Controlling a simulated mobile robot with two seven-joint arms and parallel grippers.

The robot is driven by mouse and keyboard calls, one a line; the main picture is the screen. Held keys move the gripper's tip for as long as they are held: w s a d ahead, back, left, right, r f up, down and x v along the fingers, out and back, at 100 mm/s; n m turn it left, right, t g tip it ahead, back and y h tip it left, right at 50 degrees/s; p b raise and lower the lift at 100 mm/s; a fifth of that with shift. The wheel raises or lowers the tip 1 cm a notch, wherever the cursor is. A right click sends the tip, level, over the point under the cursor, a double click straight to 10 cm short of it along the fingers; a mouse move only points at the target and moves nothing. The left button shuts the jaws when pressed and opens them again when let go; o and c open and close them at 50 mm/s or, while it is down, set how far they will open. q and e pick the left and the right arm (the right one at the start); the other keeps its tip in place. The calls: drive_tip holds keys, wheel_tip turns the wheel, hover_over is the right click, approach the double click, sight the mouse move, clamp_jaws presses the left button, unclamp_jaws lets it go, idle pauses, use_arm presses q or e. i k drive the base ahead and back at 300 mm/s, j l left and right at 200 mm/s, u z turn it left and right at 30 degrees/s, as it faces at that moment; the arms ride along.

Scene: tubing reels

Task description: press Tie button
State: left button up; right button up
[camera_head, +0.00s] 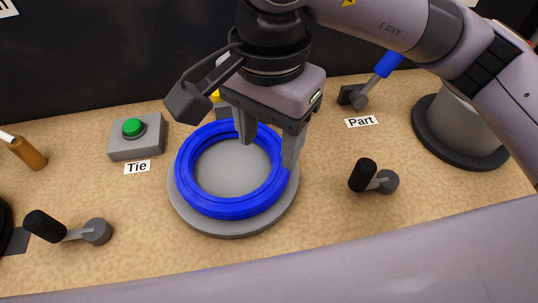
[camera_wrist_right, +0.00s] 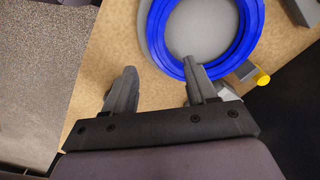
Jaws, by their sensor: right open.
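The Tie button is a green button (camera_head: 132,127) on a grey box (camera_head: 137,148) at the left of the head view, with a "Tie" label in front. It looks clear of any gripper. My right gripper (camera_head: 268,154) is open over the right side of a blue tubing coil (camera_head: 189,188), well right of the button. In the right wrist view, its fingers (camera_wrist_right: 160,68) are apart with nothing between them. One fingertip overlaps the coil (camera_wrist_right: 160,50) in that view; I cannot tell if they touch. The Tie button is not in the wrist view. My left gripper is not in view.
The coil lies on a round grey plate (camera_head: 235,230). Black-handled cranks stand at left (camera_head: 62,231) and right (camera_head: 374,178). A blue-handled lever (camera_head: 370,80) stands behind the "Part" label (camera_head: 361,122). A brown cylinder (camera_head: 28,153) is left of the button box.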

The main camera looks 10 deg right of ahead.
sight(132, 127)
drive_tip(key=k, duration=1)
